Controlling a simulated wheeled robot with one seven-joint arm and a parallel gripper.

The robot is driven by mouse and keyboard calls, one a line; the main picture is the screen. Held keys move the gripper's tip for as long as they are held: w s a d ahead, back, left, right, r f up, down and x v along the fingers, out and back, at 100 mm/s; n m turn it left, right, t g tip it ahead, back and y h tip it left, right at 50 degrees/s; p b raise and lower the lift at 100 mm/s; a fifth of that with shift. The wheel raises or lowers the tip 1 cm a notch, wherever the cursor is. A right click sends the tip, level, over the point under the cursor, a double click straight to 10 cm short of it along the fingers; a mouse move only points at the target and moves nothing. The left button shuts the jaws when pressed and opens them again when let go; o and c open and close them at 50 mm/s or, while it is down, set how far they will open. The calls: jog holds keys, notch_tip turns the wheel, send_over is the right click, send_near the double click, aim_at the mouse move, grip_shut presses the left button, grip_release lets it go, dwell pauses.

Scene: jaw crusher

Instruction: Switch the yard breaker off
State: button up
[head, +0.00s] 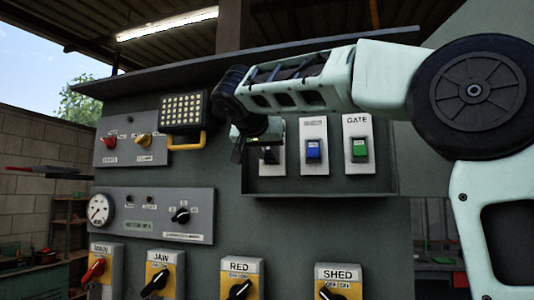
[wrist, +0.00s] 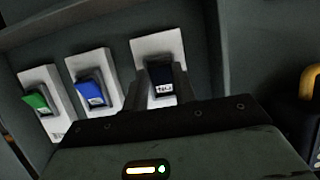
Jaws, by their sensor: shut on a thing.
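Three rocker switches sit on white plates in a recessed box. The black rocker switch (head: 270,155) is on the left in the head view, its label hidden behind my arm. It shows on the right in the wrist view (wrist: 161,75). The blue rocker switch (head: 313,150) is in the middle, its label too small to read. The green rocker switch (head: 359,148) is marked GATE. My gripper (head: 258,152) is at the black switch, its fingers (wrist: 162,90) on either side of the rocker, shut on it. No label reading YARD is legible.
Below are rotary switches marked MAIN (head: 93,271), JAW (head: 155,283), RED (head: 240,288) and SHED (head: 330,291). A gauge (head: 100,209) and a black knob (head: 181,215) are on the panel. A lamp with a yellow handle (head: 187,143) is close left of my gripper.

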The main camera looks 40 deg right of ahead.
jog(key=f+b, duration=0.1)
jog(key=b, duration=0.1)
jog(key=shift+h+b, duration=0.3)
jog(key=t+h+b, duration=0.1)
jog(key=b, duration=0.4)
jog(key=shift+f, duration=0.3)
jog(key=shift+w+t+h+b, duration=0.1)
jog(key=shift+t+h+b, duration=0.35)
jog(key=shift+b, duration=0.65)
jog(key=shift+d+r+b, duration=0.1)
jog(key=shift+b, duration=0.35)
jog(key=shift+r, duration=0.15)
jog(key=o, duration=1)
jog(key=b+v, duration=0.2)
jog(key=v, duration=1.5)
jog(key=shift+s+f, duration=0.2)
jog(key=shift+f, duration=0.1)
